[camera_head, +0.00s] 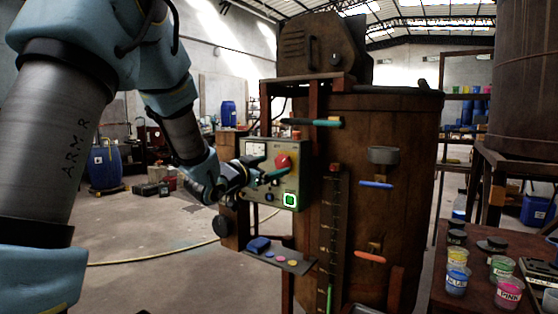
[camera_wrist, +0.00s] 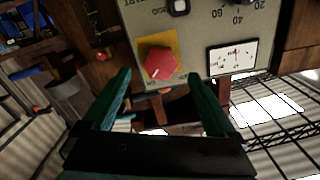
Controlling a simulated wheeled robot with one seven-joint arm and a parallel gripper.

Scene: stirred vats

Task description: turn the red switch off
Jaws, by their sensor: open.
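The red switch (camera_head: 283,161) is a red rotary knob on a yellow plate, on the face of a grey control box (camera_head: 303,160) fixed to the wooden vat. In the wrist view the red switch (camera_wrist: 160,63) has a small white mark near its lower left edge. My gripper (camera_head: 270,172) is in front of the box, close to the knob. In the wrist view my gripper (camera_wrist: 165,85) has two green fingers spread apart, with nothing between them.
A dial gauge (camera_wrist: 232,57) sits beside the knob on the panel. A lit green button (camera_head: 290,200) is low on the box. A small shelf (camera_head: 285,262) juts out below. A table with paint pots (camera_head: 509,292) stands at right. The floor at left is mostly open.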

